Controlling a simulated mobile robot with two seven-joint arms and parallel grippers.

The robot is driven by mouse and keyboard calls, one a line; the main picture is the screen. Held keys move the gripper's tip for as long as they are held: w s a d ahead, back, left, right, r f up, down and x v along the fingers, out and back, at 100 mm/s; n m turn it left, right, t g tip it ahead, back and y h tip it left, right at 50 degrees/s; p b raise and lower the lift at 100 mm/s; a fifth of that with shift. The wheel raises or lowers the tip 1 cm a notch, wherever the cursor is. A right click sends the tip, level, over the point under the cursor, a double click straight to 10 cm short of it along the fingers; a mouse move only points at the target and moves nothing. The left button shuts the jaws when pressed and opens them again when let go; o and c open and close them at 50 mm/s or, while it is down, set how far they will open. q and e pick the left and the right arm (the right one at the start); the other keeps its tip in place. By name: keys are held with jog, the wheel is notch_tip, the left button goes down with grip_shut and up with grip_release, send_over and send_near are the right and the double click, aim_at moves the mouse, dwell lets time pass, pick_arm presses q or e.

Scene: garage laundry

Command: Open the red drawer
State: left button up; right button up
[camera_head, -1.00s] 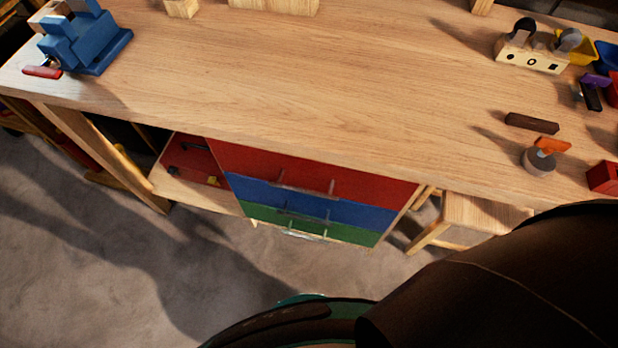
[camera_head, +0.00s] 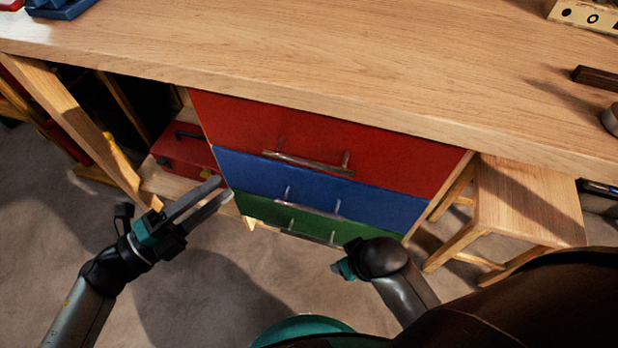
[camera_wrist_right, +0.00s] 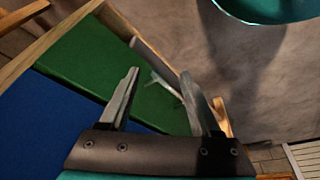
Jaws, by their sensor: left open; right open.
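The red drawer (camera_head: 370,150) is the top one of three under the workbench, and it looks shut. Its metal bar handle (camera_head: 308,163) runs across its front. My left gripper (camera_head: 214,190) is open and empty, left of the drawers and beside the open shelf space. My right gripper shows in the right wrist view (camera_wrist_right: 158,85), open, with its fingers in front of the green drawer (camera_wrist_right: 105,62) and the handle bar (camera_wrist_right: 150,60) beyond them. In the head view its fingers are hidden behind my wrist. The red drawer cannot be made out in the right wrist view.
The blue drawer (camera_head: 375,203) and green drawer (camera_head: 260,210) sit below the red one. A wooden stool (camera_head: 520,205) stands to the right. A red toolbox (camera_head: 185,150) lies on the shelf at left. The wooden worktop (camera_head: 330,55) overhangs the drawers.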

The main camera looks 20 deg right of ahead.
aim_at(311, 162)
pick_arm(q)
jog(key=d+r+m+g+b, duration=0.1)
jog(key=d, duration=0.4)
jog(key=d+r+m+g+b, duration=0.1)
jog(key=d+m, duration=0.1)
jog(key=d, duration=0.4)
jog(key=d+r+m+g+h+b, duration=0.1)
jog(key=d, duration=0.4)
jog(key=shift+s+d+r+g, duration=0.15)
jog(key=shift+s+d+g, duration=0.1)
jog(key=shift+s+g, duration=0.15)
pick_arm(e)
notch_tip(311, 162, up, 6)
jog(key=t, duration=0.1)
jog(key=shift+w+r, duration=0.2)
jog(key=shift+w, duration=0.15)
pick_arm(q)
grip_shut()
